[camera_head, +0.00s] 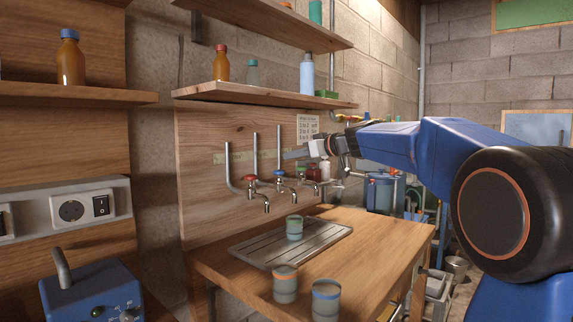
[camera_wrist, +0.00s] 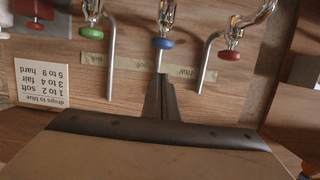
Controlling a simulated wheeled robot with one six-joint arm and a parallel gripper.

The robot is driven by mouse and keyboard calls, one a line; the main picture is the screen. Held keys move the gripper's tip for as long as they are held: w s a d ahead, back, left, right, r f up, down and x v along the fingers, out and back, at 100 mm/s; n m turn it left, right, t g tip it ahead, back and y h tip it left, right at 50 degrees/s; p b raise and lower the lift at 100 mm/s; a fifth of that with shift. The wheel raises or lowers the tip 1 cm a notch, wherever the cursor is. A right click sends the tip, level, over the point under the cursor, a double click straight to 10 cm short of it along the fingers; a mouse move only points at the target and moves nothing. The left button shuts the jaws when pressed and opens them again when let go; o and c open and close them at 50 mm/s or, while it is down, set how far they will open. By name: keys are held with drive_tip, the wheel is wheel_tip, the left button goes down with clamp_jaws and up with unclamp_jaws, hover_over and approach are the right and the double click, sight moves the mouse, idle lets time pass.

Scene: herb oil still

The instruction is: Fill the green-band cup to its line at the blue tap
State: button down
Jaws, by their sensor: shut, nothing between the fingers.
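The green-band cup (camera_head: 294,229), a grey cup with a green rim band, stands upright on the ribbed drain tray (camera_head: 262,250). In the head view it appears below the spout of the blue tap (camera_head: 279,174); I cannot tell if it is exactly under it. I see no water stream, and the cup's line and fill level cannot be made out. My gripper (camera_head: 288,155) is shut and empty, above the taps near the wooden back panel. In the wrist view the closed fingertips (camera_wrist: 160,78) point toward the blue knob (camera_wrist: 163,43), with a visible gap in the picture.
A red tap (camera_head: 249,178) is left of the blue one; a green knob (camera_wrist: 92,33) shows in the wrist view. An orange-band cup (camera_head: 285,285) and a blue-band cup (camera_head: 325,298) stand at the bench front. A bottle shelf (camera_head: 260,95) hangs above. Right bench is clear.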

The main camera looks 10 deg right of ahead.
drive_tip(key=v, duration=0.6)
drive_tip(key=shift+s, duration=0.2)
drive_tip(key=shift+d+r, duration=0.1)
drive_tip(key=shift+d, duration=0.05)
idle(0.4)
